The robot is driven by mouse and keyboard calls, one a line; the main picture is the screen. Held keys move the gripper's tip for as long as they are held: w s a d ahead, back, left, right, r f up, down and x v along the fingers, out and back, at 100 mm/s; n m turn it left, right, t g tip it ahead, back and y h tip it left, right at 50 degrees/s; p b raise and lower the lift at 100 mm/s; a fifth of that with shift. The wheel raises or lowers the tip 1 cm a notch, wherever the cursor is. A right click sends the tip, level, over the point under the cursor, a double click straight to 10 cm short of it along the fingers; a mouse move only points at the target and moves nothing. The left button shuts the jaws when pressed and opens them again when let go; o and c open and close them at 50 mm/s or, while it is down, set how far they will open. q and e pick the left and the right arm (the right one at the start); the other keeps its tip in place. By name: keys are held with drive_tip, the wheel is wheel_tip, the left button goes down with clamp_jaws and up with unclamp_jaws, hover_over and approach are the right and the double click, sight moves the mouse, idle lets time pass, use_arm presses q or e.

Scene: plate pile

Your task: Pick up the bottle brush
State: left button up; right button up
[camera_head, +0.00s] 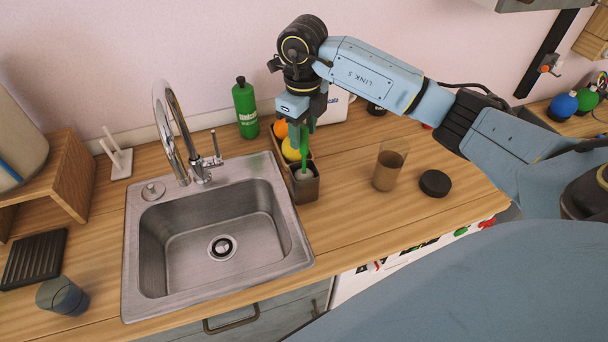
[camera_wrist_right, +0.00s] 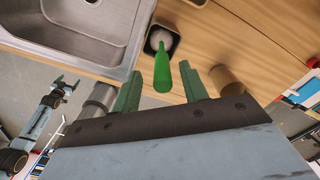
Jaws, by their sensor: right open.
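The bottle brush (camera_head: 305,142) stands upright in a dark square cup of a small caddy (camera_head: 306,191) just right of the sink. Its green handle points up, and its pale bristle head sits in the cup. In the right wrist view the brush (camera_wrist_right: 162,72) has its handle between the two green fingers. My right gripper (camera_head: 300,132) points down over the caddy from the back. Its fingers are open on either side of the handle (camera_wrist_right: 160,75), with a gap visible on each side. My left gripper (camera_wrist_right: 62,88) shows small at the left of the wrist view; its jaw state is unclear.
An orange (camera_head: 281,128) and a yellow item (camera_head: 291,150) sit in the caddy behind the brush. A green bottle (camera_head: 245,108) stands by the wall. A brown glass (camera_head: 387,170) and black lid (camera_head: 435,183) are to the right. The sink (camera_head: 160,290) and faucet (camera_head: 170,130) are left.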

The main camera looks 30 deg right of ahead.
sight(304, 144)
drive_tip(key=shift+w+d+f+p, duration=0.15)
drive_tip(key=shift+f+p, duration=0.4)
drive_tip(key=shift+f, duration=1.8)
clamp_jaws()
